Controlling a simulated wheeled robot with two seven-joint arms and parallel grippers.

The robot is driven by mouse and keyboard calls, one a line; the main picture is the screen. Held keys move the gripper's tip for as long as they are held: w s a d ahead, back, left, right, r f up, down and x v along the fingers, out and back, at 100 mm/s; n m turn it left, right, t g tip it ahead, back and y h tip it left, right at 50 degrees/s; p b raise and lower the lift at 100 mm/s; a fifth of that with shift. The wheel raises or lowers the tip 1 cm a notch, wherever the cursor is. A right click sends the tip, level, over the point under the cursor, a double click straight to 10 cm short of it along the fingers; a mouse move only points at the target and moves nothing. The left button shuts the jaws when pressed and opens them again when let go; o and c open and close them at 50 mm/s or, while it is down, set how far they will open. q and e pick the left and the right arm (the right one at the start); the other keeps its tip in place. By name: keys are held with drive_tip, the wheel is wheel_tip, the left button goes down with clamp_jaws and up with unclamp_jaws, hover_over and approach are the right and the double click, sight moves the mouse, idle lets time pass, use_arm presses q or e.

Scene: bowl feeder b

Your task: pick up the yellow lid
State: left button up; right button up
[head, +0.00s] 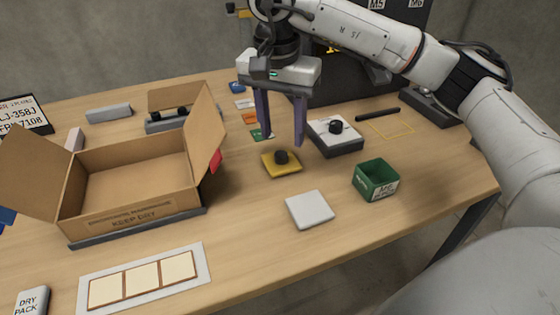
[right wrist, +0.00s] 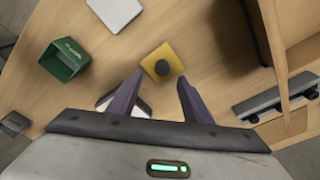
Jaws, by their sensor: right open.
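The yellow lid (head: 273,168) is a flat square with a round black knob, lying on the table right of the cardboard box. It also shows in the right wrist view (right wrist: 154,56), just beyond the fingertips. My right gripper (head: 282,140) points down above and slightly behind the lid in the head view. Its two purple fingers are apart with nothing between them, and they are clear of the lid. In the right wrist view the gripper (right wrist: 160,78) is open, with the knob roughly in line with the gap. My left gripper is not in view.
An open cardboard box (head: 130,193) stands at left. A white plate (head: 309,209), a green bin (head: 376,181) and a grey box with a white top and black knob (head: 335,135) are near the lid. The front right of the table is clear.

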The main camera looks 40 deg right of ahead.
sight(281, 154)
drive_tip(key=f, duration=0.5)
drive_tip(key=shift+w+d+f, duration=0.1)
drive_tip(key=shift+w+f, duration=0.05)
drive_tip(key=shift+w, duration=0.1)
clamp_jaws()
